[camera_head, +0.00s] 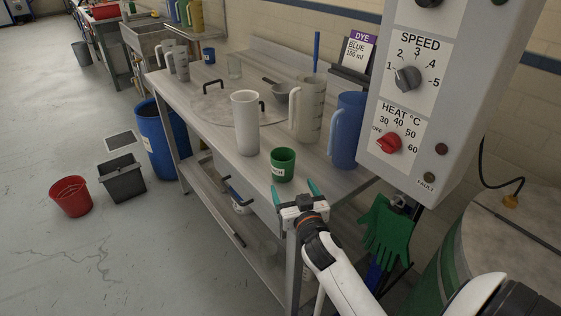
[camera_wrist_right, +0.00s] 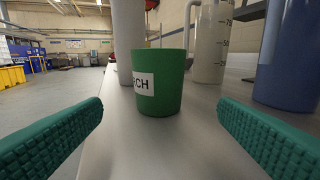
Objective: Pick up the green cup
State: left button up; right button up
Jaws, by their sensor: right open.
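The green cup (camera_head: 283,165) stands upright on the bench near its front corner, with a white label on its side. In the right wrist view the cup (camera_wrist_right: 160,84) is centred ahead, and its label reads "CH" at the end. My right gripper (camera_head: 296,190) is open and empty at the bench's near edge, just short of the cup. In the right wrist view its teal fingers (camera_wrist_right: 160,127) stand wide apart on either side, and the cup is beyond them, untouched. My left gripper is not in view.
A white cylinder (camera_head: 245,122) stands close behind the cup at left. A clear measuring jug (camera_head: 308,110) and a blue jug (camera_head: 347,130) stand to the right. A control panel (camera_head: 425,90) hangs on the right. The bench (camera_head: 205,128) has free room at left.

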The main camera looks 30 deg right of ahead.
aim_at(287, 174)
jog(key=x, duration=0.4)
jog(key=shift+r, duration=0.15)
jog(key=shift+p+x, duration=0.8)
jog(key=shift+x, duration=2.2)
jog(key=shift+a, duration=0.1)
jog(key=shift+c, duration=0.5)
jog(key=c, duration=0.9)
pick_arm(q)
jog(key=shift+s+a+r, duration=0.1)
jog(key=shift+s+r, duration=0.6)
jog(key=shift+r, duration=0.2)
pick_arm(e)
jog(key=shift+c, duration=0.4)
jog(key=shift+r, duration=0.1)
